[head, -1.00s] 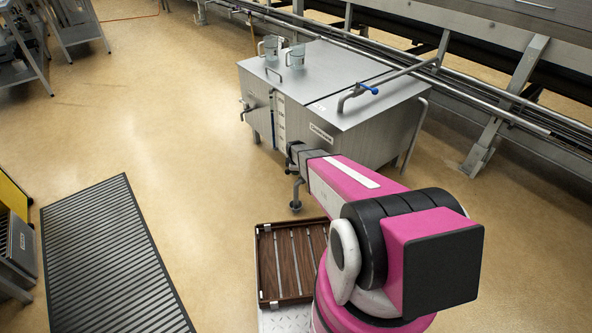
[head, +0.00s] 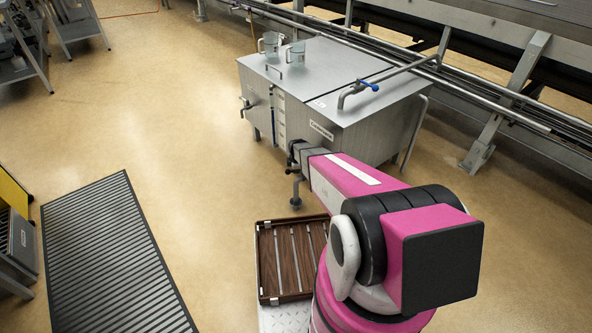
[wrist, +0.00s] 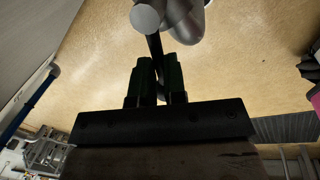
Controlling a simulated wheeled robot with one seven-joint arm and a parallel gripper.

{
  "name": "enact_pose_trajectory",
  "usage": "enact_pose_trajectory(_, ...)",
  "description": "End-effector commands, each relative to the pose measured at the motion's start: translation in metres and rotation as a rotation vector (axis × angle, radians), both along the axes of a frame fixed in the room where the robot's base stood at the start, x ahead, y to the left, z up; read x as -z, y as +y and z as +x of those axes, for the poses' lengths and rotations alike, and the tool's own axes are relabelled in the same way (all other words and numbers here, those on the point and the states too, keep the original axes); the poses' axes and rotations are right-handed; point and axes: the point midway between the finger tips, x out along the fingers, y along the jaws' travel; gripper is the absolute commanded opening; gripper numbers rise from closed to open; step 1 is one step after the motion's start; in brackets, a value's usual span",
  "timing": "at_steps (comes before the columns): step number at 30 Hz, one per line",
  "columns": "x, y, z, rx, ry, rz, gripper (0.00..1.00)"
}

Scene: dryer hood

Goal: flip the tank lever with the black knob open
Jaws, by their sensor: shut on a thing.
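The steel tank (head: 365,128) stands in the middle of the head view. My gripper (head: 292,164) is low at its front corner, small and partly hidden by my own arm. In the wrist view the two dark fingers (wrist: 158,76) are shut on the thin dark lever (wrist: 154,46), which runs between them. A grey pipe fitting (wrist: 184,20) with a round end beside it lies just beyond the fingertips. A small dark end, perhaps the black knob, shows beside my gripper in the head view; I cannot make it out clearly.
A second outlet tap (head: 245,105) is on the tank's left side. A blue-handled valve (head: 368,86) and clear jugs (head: 268,44) are on its lid. A brown tray (head: 291,272) lies near my base. The floor at left is open, with a dark grating (head: 115,260).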

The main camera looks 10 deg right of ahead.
Motion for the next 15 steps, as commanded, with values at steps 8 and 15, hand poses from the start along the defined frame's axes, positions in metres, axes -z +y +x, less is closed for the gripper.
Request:
enact_pose_trajectory(8, -0.0003, 0.0002, -0.0002, 0.001, 0.000, 0.000, 0.38)
enact_pose_trajectory(15, -0.0051, 0.0000, -0.0012, 0.001, -0.001, 0.000, 0.38)
